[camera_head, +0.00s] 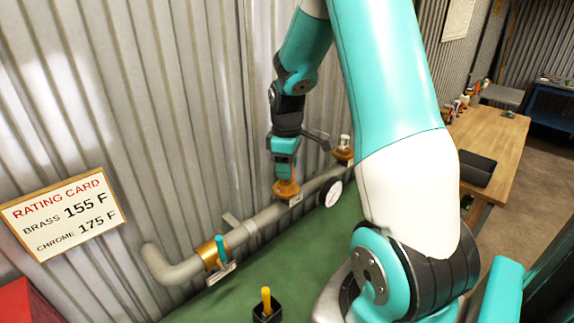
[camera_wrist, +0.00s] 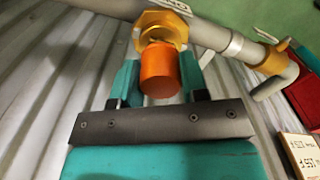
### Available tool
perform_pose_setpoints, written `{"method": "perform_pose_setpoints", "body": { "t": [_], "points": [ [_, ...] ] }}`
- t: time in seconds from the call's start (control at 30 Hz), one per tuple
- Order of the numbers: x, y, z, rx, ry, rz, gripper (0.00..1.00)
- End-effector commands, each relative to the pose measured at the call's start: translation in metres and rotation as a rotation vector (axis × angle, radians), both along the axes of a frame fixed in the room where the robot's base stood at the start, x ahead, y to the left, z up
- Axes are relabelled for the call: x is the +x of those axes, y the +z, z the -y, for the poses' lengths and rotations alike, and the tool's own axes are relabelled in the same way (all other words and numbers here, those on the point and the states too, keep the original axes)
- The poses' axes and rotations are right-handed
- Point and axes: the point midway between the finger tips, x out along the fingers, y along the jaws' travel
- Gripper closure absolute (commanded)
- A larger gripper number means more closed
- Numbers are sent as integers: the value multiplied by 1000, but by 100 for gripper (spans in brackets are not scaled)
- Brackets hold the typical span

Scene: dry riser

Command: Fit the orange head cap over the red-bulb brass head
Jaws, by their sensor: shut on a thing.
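The orange head cap (camera_wrist: 160,72) is between the teal fingers of my gripper (camera_head: 285,176), which is shut on it. In the wrist view the cap lines up with a hexagonal brass fitting (camera_wrist: 161,29) on the grey pipe. Its end meets or overlaps an orange-brown part there; I cannot tell whether it is seated. In the head view the brass fitting (camera_head: 286,189) lies right below my gripper. The red bulb is not visible. A second fitting with a silvery top (camera_head: 344,146) stands farther along the pipe.
The grey pipe (camera_head: 258,220) runs along the corrugated wall, with a round gauge (camera_head: 334,193) and a teal-handled valve (camera_head: 218,252). A black holder with a yellow stick (camera_head: 267,304) stands on the green surface. A rating card (camera_head: 64,213) is at left, a wooden bench (camera_head: 492,137) at right.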

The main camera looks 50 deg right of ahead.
Motion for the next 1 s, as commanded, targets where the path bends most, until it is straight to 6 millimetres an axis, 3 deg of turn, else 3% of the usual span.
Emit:
{"method": "perform_pose_setpoints", "body": {
  "t": [0.43, 0.47, 0.6, 0.87, 1.0],
  "points": [
    [0, -12, 0, 0, 0, 0, 81],
    [0, -12, 0, 0, 0, 0, 57],
    [0, -11, 0, 0, 0, 0, 30],
    [0, -10, 0, 0, 0, 0, 30],
    [1, -1, 0, -2, 0, 3, 30]
  ]
}}
